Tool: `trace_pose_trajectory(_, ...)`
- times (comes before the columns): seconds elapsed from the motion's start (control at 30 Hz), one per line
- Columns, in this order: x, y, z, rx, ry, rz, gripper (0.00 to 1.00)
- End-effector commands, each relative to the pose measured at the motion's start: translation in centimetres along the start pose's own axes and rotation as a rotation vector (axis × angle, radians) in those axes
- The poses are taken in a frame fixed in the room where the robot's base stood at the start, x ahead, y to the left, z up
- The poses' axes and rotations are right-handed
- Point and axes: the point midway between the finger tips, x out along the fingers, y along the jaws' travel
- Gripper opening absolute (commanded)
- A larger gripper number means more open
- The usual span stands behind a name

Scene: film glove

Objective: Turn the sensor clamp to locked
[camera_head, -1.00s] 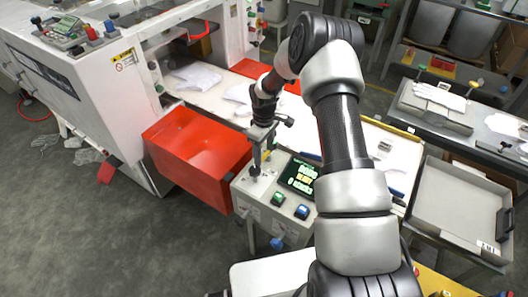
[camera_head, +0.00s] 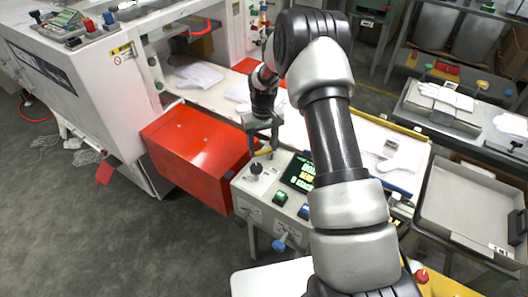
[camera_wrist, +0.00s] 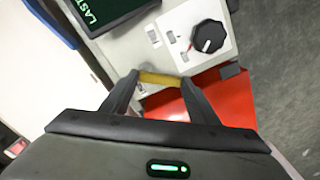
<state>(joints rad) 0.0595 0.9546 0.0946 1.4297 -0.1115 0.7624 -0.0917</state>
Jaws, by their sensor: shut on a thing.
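My gripper (camera_head: 263,148) points down at the back left edge of the grey control box (camera_head: 240,189). In the wrist view my gripper (camera_wrist: 162,79) is shut on a short yellow bar (camera_wrist: 160,77), which looks like the handle of the sensor clamp. The bar spans between the two fingertips. In the head view only a small bit of yellow shows by the fingers. The clamp's mount and any locked mark are hidden or too small to read.
A black knob (camera_wrist: 207,37) with a white line sits on the box close to the fingers. The box also has a lit screen (camera_head: 298,172), a green button (camera_head: 278,199) and a blue button (camera_head: 303,211).

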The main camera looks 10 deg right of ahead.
Motion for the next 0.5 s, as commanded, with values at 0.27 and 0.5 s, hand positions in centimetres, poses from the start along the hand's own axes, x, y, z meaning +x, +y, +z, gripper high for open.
trace_pose_trajectory(0.27, 0.2, 0.0, -0.8, 0.261, 0.0, 0.001, 0.32)
trace_pose_trajectory(0.5, 0.1, 0.3, -1.3, 0.489, 0.0, 0.001, 0.32)
